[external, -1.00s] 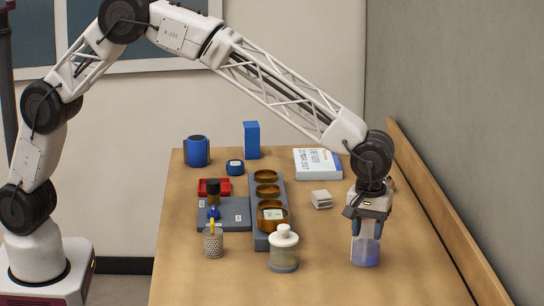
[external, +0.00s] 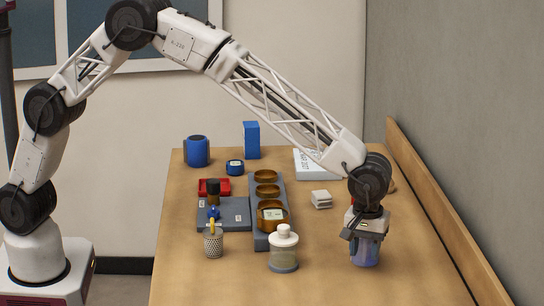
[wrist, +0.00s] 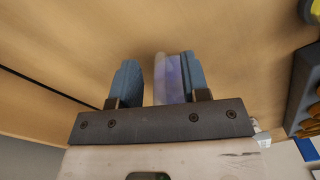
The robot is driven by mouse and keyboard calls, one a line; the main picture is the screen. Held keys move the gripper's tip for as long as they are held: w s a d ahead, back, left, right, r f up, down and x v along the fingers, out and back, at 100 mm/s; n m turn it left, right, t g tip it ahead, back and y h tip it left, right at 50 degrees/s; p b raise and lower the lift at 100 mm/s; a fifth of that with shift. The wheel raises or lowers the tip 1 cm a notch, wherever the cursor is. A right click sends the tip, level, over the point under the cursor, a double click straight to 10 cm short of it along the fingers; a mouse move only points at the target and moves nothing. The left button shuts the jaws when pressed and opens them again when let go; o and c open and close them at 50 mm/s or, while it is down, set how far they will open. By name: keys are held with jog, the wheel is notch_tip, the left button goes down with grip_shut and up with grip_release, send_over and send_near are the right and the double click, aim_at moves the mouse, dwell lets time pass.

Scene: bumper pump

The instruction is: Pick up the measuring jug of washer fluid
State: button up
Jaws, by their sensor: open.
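The measuring jug (external: 365,254) is clear with bluish-purple fluid and stands upright on the right part of the table. My gripper (external: 365,240) is above and around its upper part, hiding its rim. In the wrist view the jug (wrist: 170,78) shows between the two blue-grey fingers of my gripper (wrist: 157,78). It sits close to the right finger, with a gap to the left finger. The fingers are open. I cannot tell whether the right finger touches the jug.
A pump bottle (external: 283,252) stands left of the jug. A grey rack with amber cups (external: 257,238) and a mesh cup (external: 213,242) are further left. A wooden rail (external: 440,205) runs along the right wall.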

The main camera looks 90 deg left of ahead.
jog(key=shift+c, duration=0.2)
grip_shut()
jog(key=shift+r, duration=0.3)
dwell(0.5)
jog(key=shift+r, duration=4.6)
jog(key=shift+r, duration=0.1)
